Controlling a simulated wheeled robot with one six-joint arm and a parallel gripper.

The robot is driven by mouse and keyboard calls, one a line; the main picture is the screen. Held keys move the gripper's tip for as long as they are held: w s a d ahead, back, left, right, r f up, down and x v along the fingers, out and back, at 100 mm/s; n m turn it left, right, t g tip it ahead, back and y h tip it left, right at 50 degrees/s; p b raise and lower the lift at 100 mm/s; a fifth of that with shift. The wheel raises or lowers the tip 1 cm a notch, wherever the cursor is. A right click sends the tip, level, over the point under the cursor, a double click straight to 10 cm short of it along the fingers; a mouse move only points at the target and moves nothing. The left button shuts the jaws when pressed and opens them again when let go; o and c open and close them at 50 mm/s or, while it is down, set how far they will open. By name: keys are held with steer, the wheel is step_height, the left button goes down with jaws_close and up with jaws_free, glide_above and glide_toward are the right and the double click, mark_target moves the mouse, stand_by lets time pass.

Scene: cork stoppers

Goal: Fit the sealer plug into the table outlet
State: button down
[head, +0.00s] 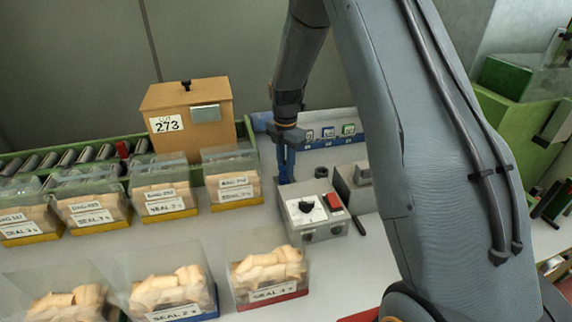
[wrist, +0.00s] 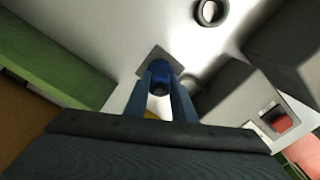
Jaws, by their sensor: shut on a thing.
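In the head view my gripper (head: 286,172) points down with its blue fingers behind the grey control box (head: 305,215), which has a black dial and a red switch. In the wrist view my gripper (wrist: 161,92) is shut on a dark blue rounded piece, seemingly the sealer plug (wrist: 160,74). Directly beyond it is a grey square plate (wrist: 146,63) on the white tabletop, probably the table outlet. The plug overlaps the plate in this view and covers its middle. I cannot tell whether the plug is seated in it or above it. The fingers hide the plug in the head view.
A grey metal unit (head: 364,190) stands right of the fingers, close by. A brown box marked 273 (head: 188,118) stands behind left near the roller conveyor (head: 75,158). Several clear bins of corks fill the left table. A dark ring (wrist: 211,12) lies beyond the plate.

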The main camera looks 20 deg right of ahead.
steer(key=shift+f, duration=0.1)
steer(key=c, duration=1.4)
jaws_free()
step_height(320, 180, up, 8)
steer(key=shift+f+b, duration=0.1)
steer(key=shift+b, duration=0.85)
